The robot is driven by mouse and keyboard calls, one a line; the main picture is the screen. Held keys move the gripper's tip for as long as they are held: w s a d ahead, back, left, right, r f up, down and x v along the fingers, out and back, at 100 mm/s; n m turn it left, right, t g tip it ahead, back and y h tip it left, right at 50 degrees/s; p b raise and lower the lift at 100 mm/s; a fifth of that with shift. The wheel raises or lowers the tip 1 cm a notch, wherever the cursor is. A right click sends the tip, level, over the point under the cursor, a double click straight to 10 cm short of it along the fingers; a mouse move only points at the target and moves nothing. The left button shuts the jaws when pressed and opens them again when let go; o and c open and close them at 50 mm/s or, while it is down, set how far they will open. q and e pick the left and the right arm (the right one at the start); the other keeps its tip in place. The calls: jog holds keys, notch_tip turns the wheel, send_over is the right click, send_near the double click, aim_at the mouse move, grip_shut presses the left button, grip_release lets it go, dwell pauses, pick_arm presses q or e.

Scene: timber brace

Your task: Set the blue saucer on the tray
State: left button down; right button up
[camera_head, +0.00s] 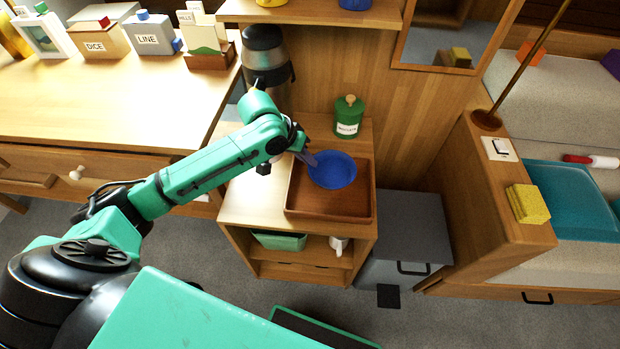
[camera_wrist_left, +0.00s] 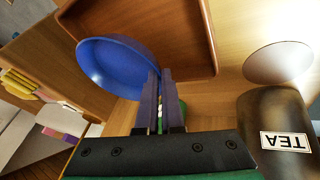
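The blue saucer (camera_head: 335,172) is over the back part of the brown tray (camera_head: 330,205) on the small wooden cabinet. In the left wrist view the saucer (camera_wrist_left: 115,65) overlaps the wall of the tray (camera_wrist_left: 185,75). I cannot tell whether it touches the tray or hangs just above it. My left gripper (camera_head: 308,158) is at the saucer's left edge in the head view. In the left wrist view its two fingers (camera_wrist_left: 165,78) are close together at the saucer's rim and look shut on it. My right gripper is not in view.
The tray's front part is bare. A grey bin (camera_head: 405,235) stands right of the cabinet. A wooden desk (camera_head: 110,100) with labelled boxes is at left.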

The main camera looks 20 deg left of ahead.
aim_at(309, 183)
pick_arm(q)
notch_tip(309, 183, down, 7)
jog(key=shift+r+b, duration=0.2)
jog(key=shift+b, duration=0.25)
jog(key=shift+r, duration=0.1)
jog(key=c, duration=1.1)
grip_release()
jog(key=shift+o, duration=0.2)
jog(key=p+v, duration=0.2)
jog(key=v, duration=1)
